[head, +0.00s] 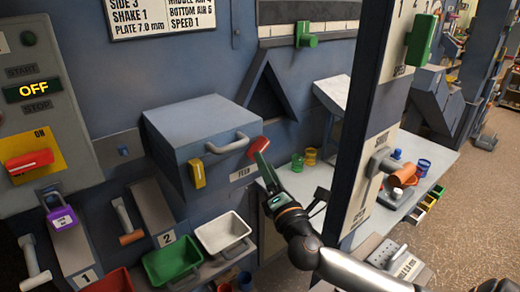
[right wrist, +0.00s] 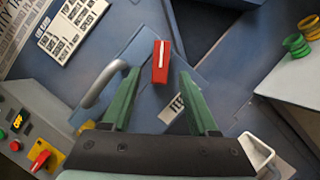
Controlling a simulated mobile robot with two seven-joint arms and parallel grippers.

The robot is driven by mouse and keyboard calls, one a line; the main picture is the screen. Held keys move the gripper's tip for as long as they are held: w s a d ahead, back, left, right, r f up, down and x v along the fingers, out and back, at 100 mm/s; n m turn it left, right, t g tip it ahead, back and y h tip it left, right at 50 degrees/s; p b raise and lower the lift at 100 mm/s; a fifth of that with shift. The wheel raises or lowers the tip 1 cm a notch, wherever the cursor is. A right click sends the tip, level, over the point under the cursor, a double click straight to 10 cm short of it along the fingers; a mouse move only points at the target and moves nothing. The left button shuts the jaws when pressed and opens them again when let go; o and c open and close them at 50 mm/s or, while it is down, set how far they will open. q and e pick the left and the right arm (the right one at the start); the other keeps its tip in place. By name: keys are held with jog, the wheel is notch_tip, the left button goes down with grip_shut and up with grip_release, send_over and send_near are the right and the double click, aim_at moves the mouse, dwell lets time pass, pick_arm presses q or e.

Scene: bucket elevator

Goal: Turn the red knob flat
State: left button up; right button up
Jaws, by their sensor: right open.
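No contact shows. Another red knob (head: 29,161) sits on a yellow plate marked ON at the left panel, tilted slightly. My left gripper is not in view.
The blue box (head: 205,135) with a grey handle (head: 228,144) juts out left of the gripper. A blue post (head: 372,120) stands to the right. Green (head: 172,260) and white (head: 222,232) bins stand below. A purple padlock (head: 62,217) hangs at left.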

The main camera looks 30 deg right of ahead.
aim_at(258, 149)
jog(key=x, duration=0.4)
jog(key=shift+w+d+p, duration=0.1)
jog(key=shift+w+p, duration=0.25)
grip_shut()
dwell(0.4)
